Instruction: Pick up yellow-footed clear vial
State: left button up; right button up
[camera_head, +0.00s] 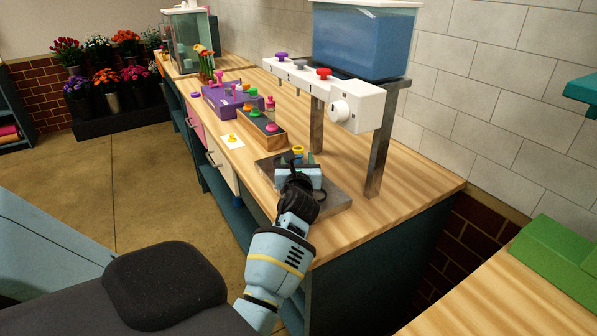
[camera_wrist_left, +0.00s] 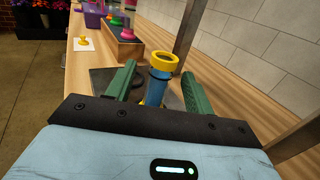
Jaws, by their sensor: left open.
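A vial with a yellow ring at its top (camera_wrist_left: 165,62) stands between my left gripper's fingers in the left wrist view. My left gripper (camera_wrist_left: 158,73) is open, with one green finger on each side of the vial. I cannot tell whether either finger touches it. A small yellow piece (camera_head: 232,138) sits on a white card. My right gripper is not in view.
A white dispenser with coloured knobs (camera_head: 357,106) and a blue tank (camera_head: 362,42) stand on metal legs just behind the plate. A wooden block with coloured pieces (camera_head: 278,138) and a purple rack (camera_head: 215,103) lie farther along. The bench's right front is clear.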

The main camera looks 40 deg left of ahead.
pick_arm(q)
jog(key=x, duration=0.4)
jog(key=shift+f+b, duration=0.25)
jog(key=shift+b, duration=0.05)
jog(key=shift+r, duration=0.1)
grip_shut()
